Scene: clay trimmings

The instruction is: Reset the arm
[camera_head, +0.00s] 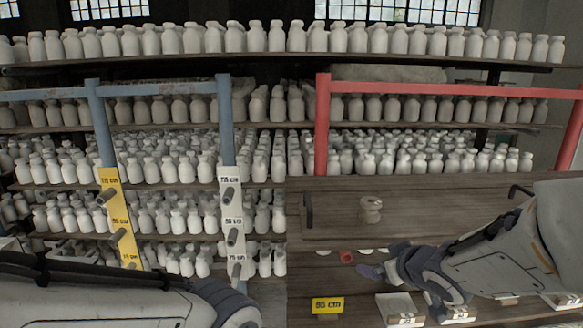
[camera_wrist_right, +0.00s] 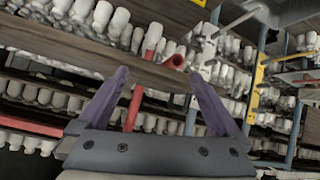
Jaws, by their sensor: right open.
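My right arm comes in from the right in the head view, over the front of a wooden shelf unit. Its gripper (camera_head: 368,271) points left. In the right wrist view the two purple fingers of this gripper (camera_wrist_right: 158,73) are spread wide, with nothing held between them. A red peg (camera_wrist_right: 174,62) shows beyond the fingertips; its red round end (camera_head: 346,256) is also in the head view, just above and left of the gripper. My left arm lies along the lower left of the head view, and its fingers are out of the picture.
A wooden board (camera_head: 430,212) bears a small clay piece (camera_head: 371,209). White blocks (camera_head: 400,308) and a yellow label (camera_head: 327,306) sit below it. Blue posts (camera_head: 226,120) and a red frame (camera_head: 322,125) stand before shelves of pale bottles. Pegs stick out from the labelled posts.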

